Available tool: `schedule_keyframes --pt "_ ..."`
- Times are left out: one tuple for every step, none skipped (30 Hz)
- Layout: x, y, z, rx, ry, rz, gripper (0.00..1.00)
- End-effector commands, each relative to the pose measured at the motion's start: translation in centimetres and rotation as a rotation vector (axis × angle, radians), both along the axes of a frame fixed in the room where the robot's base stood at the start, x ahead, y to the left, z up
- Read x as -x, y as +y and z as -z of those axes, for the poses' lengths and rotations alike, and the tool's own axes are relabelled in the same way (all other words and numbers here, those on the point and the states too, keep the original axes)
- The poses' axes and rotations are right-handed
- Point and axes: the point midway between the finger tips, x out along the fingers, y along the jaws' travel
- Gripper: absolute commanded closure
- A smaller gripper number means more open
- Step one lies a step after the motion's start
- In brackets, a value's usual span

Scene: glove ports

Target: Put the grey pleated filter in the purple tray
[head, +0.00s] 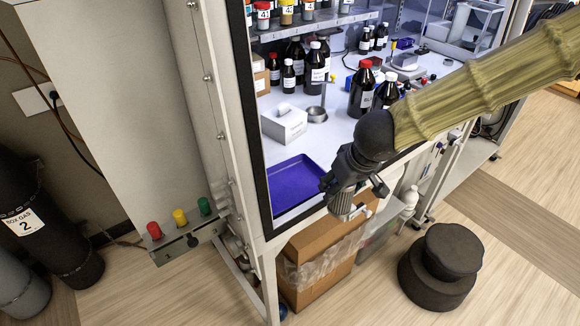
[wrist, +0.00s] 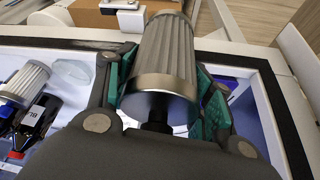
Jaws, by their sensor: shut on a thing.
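The grey pleated filter (wrist: 168,55) is held between the teal finger pads of my gripper (wrist: 165,88), with its metal end cap toward the wrist camera. In the head view the filter (head: 342,207) shows as a small ribbed piece at the lower end of my gripper (head: 345,188), partly hidden by it. The purple tray (head: 297,184) lies flat on the white work surface at the front left of the enclosure. My gripper appears just right of the tray, overlapping its right edge in the picture. The tray looks empty where it shows.
Dark bottles (head: 362,90) stand further back and right. The wrist view shows a second, white pleated filter (wrist: 27,80) at left.

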Motion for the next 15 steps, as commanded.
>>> schedule_keyframes --pt "0.1 0.1 -0.9 -0.001 -0.001 -0.009 0.76" --pt "0.2 0.1 -1.1 -0.001 -0.002 -0.013 0.76" --pt "0.2 0.1 -1.2 0.000 -0.002 -0.017 0.76" --pt "0.2 0.1 -1.3 0.000 -0.002 -0.020 0.76" --pt "0.1 0.2 -1.3 0.000 -0.002 -0.021 0.76" --pt "-0.2 0.3 -1.3 0.000 -0.002 -0.021 0.76" --pt "-0.5 0.5 -1.3 0.001 -0.003 -0.021 0.76" --pt "-0.8 0.7 -1.2 0.001 -0.003 -0.020 0.76" --pt "-1.4 1.1 -1.2 0.000 -0.002 -0.019 0.76" --pt "-1.8 1.4 -1.1 0.000 -0.002 -0.018 0.76" --pt "-2.3 1.7 -1.0 0.001 -0.002 -0.017 0.76" --pt "-2.9 2.2 -1.0 0.001 -0.002 -0.015 0.76" --pt "-3.4 2.5 -0.9 0.001 -0.002 -0.014 0.76" --pt "-3.9 2.9 -0.8 0.000 -0.001 -0.015 0.76" --pt "-4.5 3.4 -0.8 0.001 -0.002 -0.014 0.76"
